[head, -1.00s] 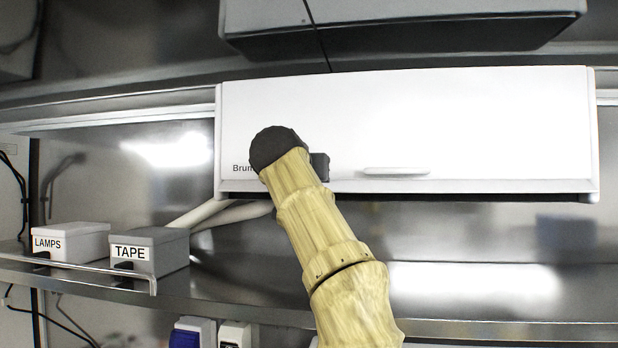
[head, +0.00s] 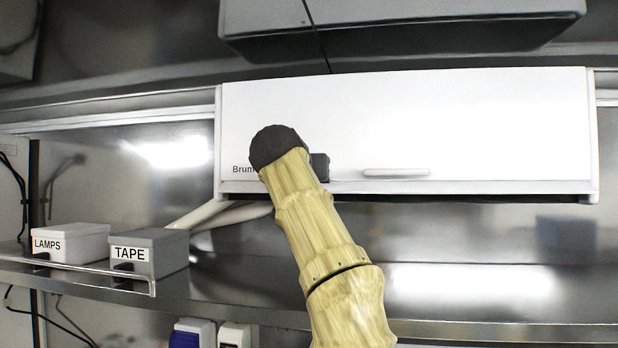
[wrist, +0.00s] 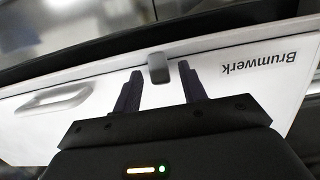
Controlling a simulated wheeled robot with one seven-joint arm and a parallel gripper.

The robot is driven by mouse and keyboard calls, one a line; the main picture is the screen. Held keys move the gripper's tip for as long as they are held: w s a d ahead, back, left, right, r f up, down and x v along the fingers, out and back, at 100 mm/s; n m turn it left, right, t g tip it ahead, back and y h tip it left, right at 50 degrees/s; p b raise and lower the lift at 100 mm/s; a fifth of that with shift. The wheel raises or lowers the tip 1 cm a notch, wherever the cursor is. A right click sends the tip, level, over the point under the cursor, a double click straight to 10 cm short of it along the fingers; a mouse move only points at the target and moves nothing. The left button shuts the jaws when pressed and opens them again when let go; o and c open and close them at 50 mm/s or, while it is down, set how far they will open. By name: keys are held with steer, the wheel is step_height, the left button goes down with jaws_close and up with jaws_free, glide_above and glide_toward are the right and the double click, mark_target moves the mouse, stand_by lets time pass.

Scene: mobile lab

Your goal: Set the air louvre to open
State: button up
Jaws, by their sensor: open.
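The white air unit (head: 480,120) hangs on the wall in the head view, with "Brumwerk" lettering partly hidden by my arm. Its lower edge has a pale strip and a dark gap beneath; I cannot clearly tell the louvre's angle. In the wrist view, the unit's face (wrist: 225,70) appears upside down. A small grey tab (wrist: 157,67) sticks out at its edge. My gripper (wrist: 160,75) is open, with one dark finger on each side of the tab; contact is not clear. In the head view, my arm hides most of the gripper (head: 320,167).
A raised white handle-like bar (head: 397,172) is on the unit's face. A shelf (head: 230,300) with a rail runs below, holding a LAMPS box (head: 72,243) and a TAPE box (head: 150,252). A grey cabinet (head: 400,30) hangs above. Pale pipes (head: 232,214) run beneath the unit's left end.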

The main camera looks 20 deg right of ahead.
steer(key=shift+s, duration=0.1)
steer(key=b+v, duration=0.3)
steer(key=v, duration=1.4)
steer(key=shift+a, duration=0.1)
